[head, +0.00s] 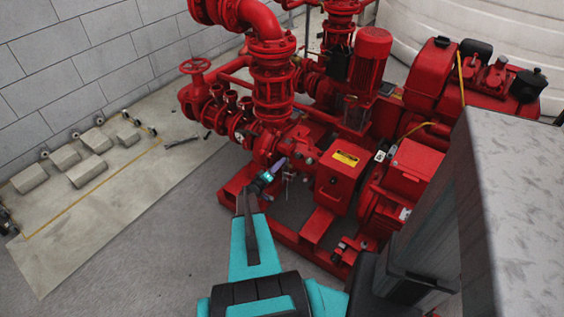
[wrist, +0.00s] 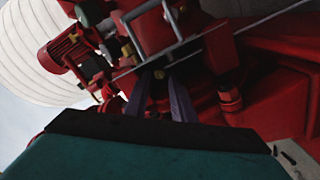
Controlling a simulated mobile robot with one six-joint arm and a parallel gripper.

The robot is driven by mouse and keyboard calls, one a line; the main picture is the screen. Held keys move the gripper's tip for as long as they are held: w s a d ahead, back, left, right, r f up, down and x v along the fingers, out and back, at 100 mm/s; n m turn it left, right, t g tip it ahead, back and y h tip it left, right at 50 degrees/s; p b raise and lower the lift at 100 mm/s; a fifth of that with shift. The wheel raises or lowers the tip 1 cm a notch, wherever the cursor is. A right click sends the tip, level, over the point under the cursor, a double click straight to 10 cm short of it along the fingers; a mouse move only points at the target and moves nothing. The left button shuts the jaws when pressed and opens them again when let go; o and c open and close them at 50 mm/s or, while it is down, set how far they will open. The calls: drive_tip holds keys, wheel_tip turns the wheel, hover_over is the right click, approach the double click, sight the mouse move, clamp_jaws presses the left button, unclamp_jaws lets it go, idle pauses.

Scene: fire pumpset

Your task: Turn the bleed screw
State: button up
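A small brass-coloured fitting, which looks like the bleed screw (wrist: 159,74), shows in the wrist view between and just beyond my fingertips. In the head view I cannot make the screw out; it is too small or hidden. My gripper (head: 279,166) is at the front of the red pump casing, at the end of my teal arm. In the wrist view the two dark fingers of my gripper (wrist: 158,84) stand apart, with a gap on each side of the fitting. I cannot tell how far the fitting is from the tips.
The red pumpset (head: 274,95) with pipes and valves fills the area around my gripper. A red box with a yellow label (head: 345,159) stands close on the right. A grey cabinet (head: 520,200) is at the far right. Open floor (head: 130,240) lies to the left.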

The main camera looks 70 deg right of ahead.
drive_tip(key=v, duration=1)
drive_tip(key=shift+a+b, duration=0.2)
drive_tip(key=shift+b, duration=0.1)
